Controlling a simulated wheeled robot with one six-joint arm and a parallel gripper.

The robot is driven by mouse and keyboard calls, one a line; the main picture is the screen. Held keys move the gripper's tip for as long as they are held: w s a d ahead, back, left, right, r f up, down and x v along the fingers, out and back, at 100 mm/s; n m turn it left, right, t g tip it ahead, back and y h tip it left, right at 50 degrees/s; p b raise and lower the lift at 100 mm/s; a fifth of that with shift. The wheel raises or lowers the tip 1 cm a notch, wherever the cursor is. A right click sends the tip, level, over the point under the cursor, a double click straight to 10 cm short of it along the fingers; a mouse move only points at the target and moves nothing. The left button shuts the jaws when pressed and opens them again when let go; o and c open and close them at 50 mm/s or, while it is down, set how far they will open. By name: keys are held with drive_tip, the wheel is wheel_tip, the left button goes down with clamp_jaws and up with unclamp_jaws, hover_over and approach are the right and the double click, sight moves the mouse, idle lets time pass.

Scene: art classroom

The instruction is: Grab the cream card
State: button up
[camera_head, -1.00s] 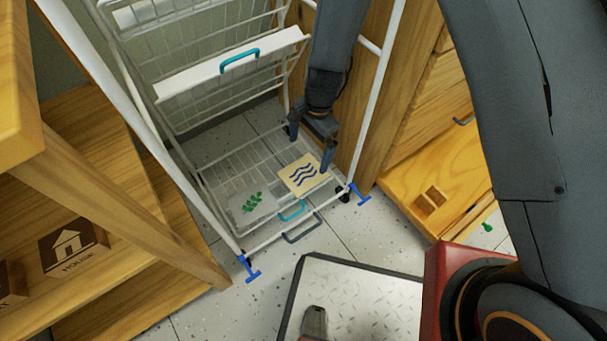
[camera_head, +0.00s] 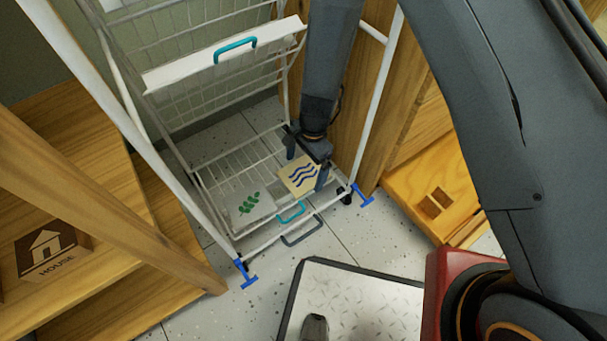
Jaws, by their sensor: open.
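The cream card (camera_head: 298,176) with dark blue wavy lines lies in the bottom wire basket (camera_head: 213,182) of a white rack, at the basket's right side. My gripper (camera_head: 306,170) reaches down from above at the card's far right corner. Its fingers are spread, one at the card's back left and one at its right edge. I cannot tell whether either finger touches the card. The fingers hide the card's far right part.
A pale card with a green leaf (camera_head: 249,203) lies left of the cream card. A raised shelf front with a teal handle (camera_head: 235,47) and white rack posts (camera_head: 377,95) stand close around my arm. A wooden shelf with a house plaque (camera_head: 45,248) is at left, a wooden drawer unit (camera_head: 433,195) at right.

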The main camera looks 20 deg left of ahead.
drive_tip(key=c, duration=0.9)
